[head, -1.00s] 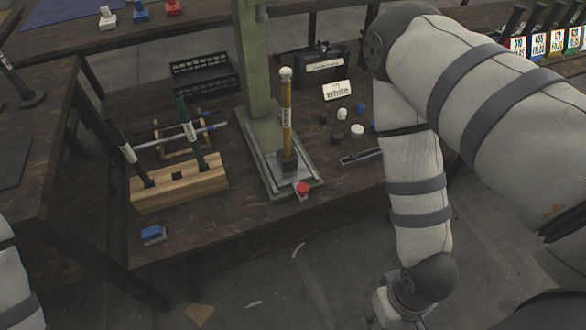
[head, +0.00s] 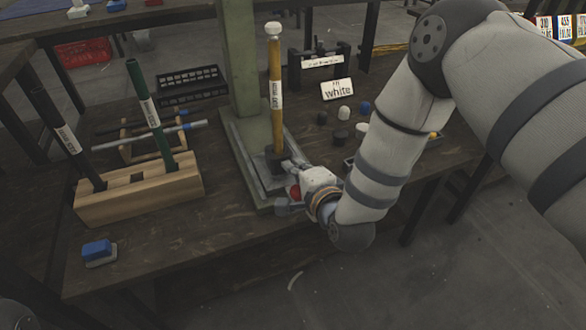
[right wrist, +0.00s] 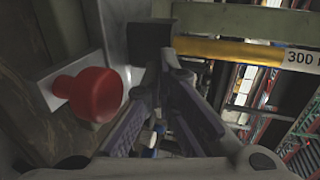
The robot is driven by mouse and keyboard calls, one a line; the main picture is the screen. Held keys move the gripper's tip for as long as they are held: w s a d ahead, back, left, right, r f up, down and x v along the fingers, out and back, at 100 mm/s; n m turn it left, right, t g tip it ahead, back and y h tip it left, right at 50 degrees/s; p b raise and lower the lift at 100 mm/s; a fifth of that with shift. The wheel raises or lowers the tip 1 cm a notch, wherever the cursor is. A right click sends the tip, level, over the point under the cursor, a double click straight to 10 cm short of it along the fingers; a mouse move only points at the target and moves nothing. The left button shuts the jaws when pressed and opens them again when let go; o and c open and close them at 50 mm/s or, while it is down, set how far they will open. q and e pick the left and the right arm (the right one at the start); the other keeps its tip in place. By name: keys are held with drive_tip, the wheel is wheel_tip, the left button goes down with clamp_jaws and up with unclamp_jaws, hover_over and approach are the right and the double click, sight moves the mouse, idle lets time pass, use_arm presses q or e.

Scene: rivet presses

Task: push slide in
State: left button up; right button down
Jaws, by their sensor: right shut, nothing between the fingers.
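The press (head: 240,90) has a green column and a flat grey base on the bench. A yellow rod (head: 276,95) with a white knob and label stands upright in a dark block (head: 277,157) on its slide. The slide's pale plate also shows in the right wrist view (right wrist: 113,35). A red knob (head: 295,192) is at the slide's front end, and it shows large in the right wrist view (right wrist: 95,95). My right gripper (head: 290,168) is shut and empty, beside the red knob with fingertips close to the dark block. Contact is unclear. My left gripper is out of view.
A wooden rack (head: 140,190) with dark and green rods stands left of the press. A blue-topped block (head: 97,252) lies at the front left. Several small caps (head: 344,113) and a "white" sign (head: 338,90) are to the right. The front bench strip is mostly clear.

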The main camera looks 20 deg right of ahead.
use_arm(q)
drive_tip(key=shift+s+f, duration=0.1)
use_arm(e)
drive_tip(key=shift+w+f, duration=0.25)
drive_tip(key=shift+w, duration=0.4)
